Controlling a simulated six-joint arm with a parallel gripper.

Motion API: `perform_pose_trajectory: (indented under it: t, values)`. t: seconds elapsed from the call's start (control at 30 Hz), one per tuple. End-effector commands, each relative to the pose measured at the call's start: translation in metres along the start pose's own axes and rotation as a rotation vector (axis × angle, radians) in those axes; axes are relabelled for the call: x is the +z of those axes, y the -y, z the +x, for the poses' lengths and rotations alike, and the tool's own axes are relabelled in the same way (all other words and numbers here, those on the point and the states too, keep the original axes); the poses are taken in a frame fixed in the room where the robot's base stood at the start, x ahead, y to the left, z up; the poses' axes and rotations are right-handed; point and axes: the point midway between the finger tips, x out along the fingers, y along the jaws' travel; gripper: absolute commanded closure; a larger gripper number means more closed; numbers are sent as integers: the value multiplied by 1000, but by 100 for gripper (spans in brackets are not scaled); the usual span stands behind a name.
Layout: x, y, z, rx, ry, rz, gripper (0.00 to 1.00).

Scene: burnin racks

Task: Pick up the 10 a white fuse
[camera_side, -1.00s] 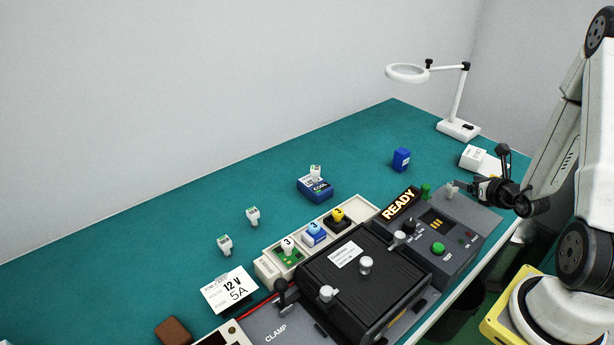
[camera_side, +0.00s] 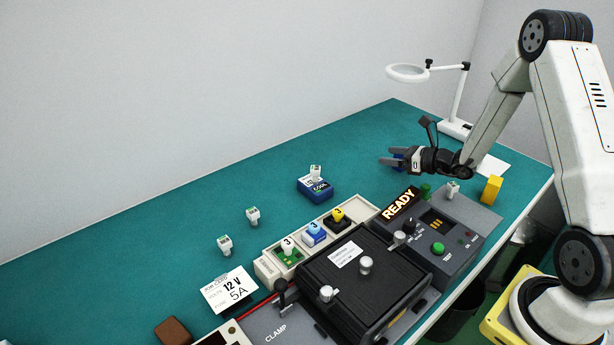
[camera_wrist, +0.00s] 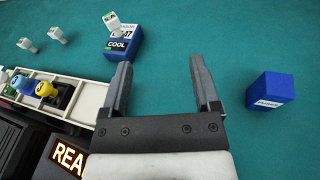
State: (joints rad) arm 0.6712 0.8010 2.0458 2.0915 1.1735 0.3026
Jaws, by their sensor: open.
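Several small white fuses with green marks are in view, their ratings too small to read. Two stand on the teal table at the left in the side view, a nearer fuse (camera_side: 224,245) and a farther fuse (camera_side: 252,215). Another fuse (camera_side: 316,171) sits on the blue COOL block (camera_side: 314,190), and a whitish one (camera_side: 452,189) is on the grey tester. The wrist view shows the two table fuses (camera_wrist: 26,44) (camera_wrist: 55,35) and the fuse on the block (camera_wrist: 112,21). My gripper (camera_wrist: 160,75) is open and empty, to the right of the COOL block.
The READY tester (camera_side: 440,235), the black clamp fixture (camera_side: 350,275) and a cream tray (camera_side: 268,268) with coloured pieces line the front. A magnifier lamp (camera_side: 458,128) stands at the back right. The left table is clear around the fuses.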

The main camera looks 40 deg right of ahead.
Motion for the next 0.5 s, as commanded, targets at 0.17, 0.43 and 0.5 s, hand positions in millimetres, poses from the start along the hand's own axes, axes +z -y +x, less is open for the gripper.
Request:
perform_pose_trajectory:
  t: [0.17, 0.43, 0.5]
  values:
    - [16, -55, 67, 274, 10, -72, 21]
    - [28, -158, 142, 666, -18, -186, 21]
    - [30, -187, 157, 763, -33, -219, 21]
